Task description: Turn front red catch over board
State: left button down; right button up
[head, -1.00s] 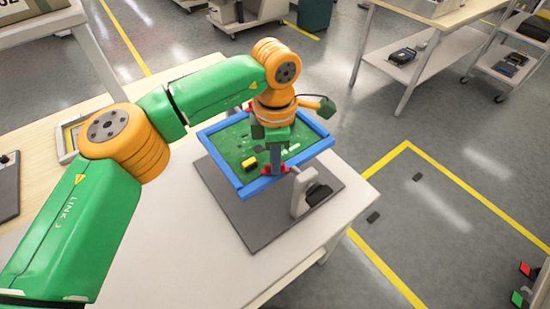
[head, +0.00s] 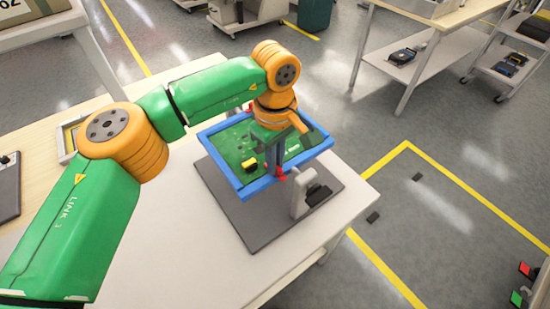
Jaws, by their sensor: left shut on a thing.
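My left gripper (head: 276,170) reaches down at the frame's front edge. It is shut on the front red catch (head: 281,176), of which only small red parts show around the fingers. Whether the catch lies over the board is hard to tell, because the fingers cover most of it. The far edge of the frame is partly behind my left wrist. My right gripper is out of view.
A grey stand with a black part (head: 318,194) stands on the mat (head: 262,232) right of the gripper, close to the frame. The white table top (head: 170,255) is clear in front. A yellow floor line (head: 384,271) runs on the right.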

pick_arm(q)
jog(key=shift+m, duration=0.8)
jog(key=c, duration=0.9)
grip_release()
jog(key=shift+c, duration=0.2)
notch_tip(320, 180, up, 7)
jog(key=shift+r, duration=0.1)
